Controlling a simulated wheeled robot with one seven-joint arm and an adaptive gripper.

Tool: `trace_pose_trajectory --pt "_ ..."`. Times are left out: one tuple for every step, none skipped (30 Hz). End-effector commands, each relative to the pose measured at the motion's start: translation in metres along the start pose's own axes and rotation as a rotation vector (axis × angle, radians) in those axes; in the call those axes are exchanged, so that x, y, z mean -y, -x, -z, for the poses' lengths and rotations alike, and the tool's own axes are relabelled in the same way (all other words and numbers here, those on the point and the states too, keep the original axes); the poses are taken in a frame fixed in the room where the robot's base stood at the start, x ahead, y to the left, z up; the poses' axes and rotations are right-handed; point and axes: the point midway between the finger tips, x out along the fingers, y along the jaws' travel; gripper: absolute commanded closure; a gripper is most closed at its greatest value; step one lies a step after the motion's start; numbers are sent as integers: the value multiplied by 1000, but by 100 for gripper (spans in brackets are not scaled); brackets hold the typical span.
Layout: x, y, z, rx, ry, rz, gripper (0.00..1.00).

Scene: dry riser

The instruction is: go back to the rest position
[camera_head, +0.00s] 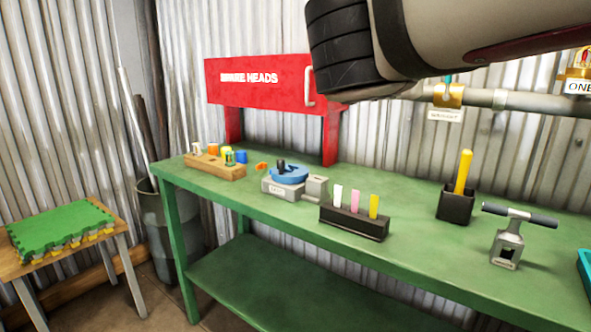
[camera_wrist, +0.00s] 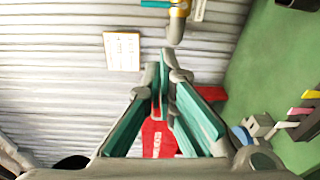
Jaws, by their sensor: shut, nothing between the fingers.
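My gripper (camera_wrist: 161,88) shows in the wrist view, its teal-padded fingers meeting at the tips with nothing between them. It is raised in front of the corrugated wall, apart from the green bench (camera_wrist: 262,85), which shows at the right there. Behind the fingers is part of the red spare heads cabinet (camera_wrist: 160,138). In the head view my arm crosses the upper right, and the gripper itself is out of that picture.
The green bench (camera_head: 265,221) holds a wooden block with coloured pieces (camera_head: 215,166), a blue-topped device (camera_head: 288,176), a dark tag rack (camera_head: 354,221), a black cup with a yellow stick (camera_head: 456,204) and a T-handled tool (camera_head: 507,243). A pipe with a brass fitting (camera_head: 449,95) runs along the wall.

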Motion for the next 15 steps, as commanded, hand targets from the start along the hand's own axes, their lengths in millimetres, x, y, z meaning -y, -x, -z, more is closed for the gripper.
trace_pose_trajectory --pt "5 -1 -6 15 -9 17 100" --pt "8 -1 -10 24 -15 27 100" --pt "12 -1 -15 36 -24 42 100" --pt "15 0 -19 45 -31 52 100" --pt "18 0 -23 54 -38 63 100" --pt "23 0 -29 69 -49 80 100" --pt "28 0 -34 82 -58 95 100" --pt "32 1 -38 93 -67 109 100" --pt "38 2 -46 112 -81 130 100" --pt "44 3 -52 127 -93 149 100" --pt "49 3 -58 142 -105 167 100" --pt "58 5 -67 166 -123 196 100" --pt "64 7 -74 184 -136 217 100" --pt "71 9 -81 204 -152 241 100" --pt "81 12 -90 229 -174 274 100"
